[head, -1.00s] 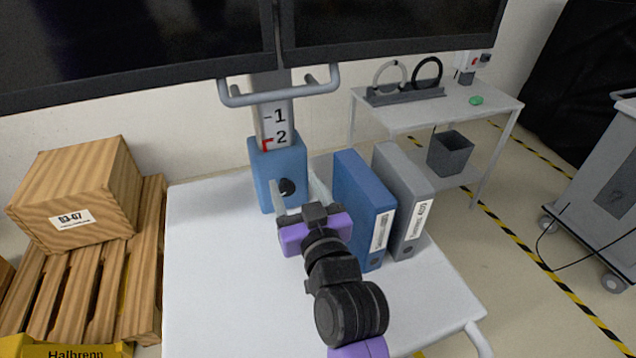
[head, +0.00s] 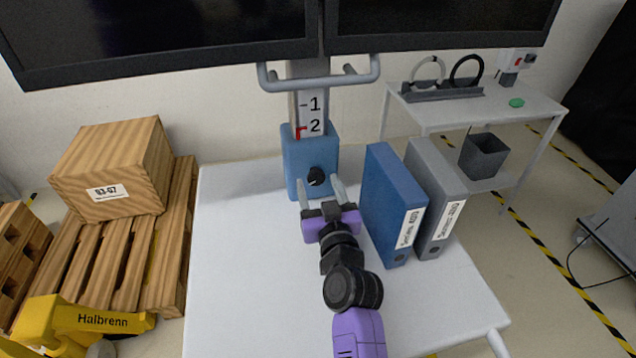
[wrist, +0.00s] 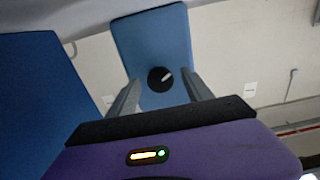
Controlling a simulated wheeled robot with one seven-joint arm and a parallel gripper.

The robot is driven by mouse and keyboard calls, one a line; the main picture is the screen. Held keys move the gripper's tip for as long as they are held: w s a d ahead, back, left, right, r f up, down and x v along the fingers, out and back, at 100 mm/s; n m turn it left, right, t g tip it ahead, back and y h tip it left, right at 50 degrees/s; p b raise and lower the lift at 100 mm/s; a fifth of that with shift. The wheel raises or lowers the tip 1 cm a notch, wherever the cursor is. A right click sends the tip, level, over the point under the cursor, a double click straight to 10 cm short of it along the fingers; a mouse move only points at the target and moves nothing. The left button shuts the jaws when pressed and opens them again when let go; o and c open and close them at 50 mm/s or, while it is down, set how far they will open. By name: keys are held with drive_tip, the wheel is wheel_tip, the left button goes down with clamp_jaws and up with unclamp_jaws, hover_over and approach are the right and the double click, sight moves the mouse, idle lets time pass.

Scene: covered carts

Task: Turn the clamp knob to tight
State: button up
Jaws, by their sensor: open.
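The clamp knob (head: 315,176) is a small black round knob with a pale pointer mark, on the front of a blue clamp block (head: 296,160) at the foot of the monitor column. In the wrist view the knob (wrist: 160,79) shows on the blue block (wrist: 150,38), its pale mark slanting. My gripper (head: 320,190) is open and empty, in front of the knob and slightly below it. In the wrist view its two fingers (wrist: 162,88) lie either side of the knob, apart from it. Whether the fingertips reach the knob's depth I cannot tell.
A blue binder (head: 385,195) and a grey binder (head: 437,190) stand close to the right of my gripper. The white cart top (head: 245,250) is clear on the left. A grey handle (head: 320,78) and two black monitors are above.

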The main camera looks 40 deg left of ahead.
drive_tip(key=shift+w+a, duration=0.4)
clamp_jaws()
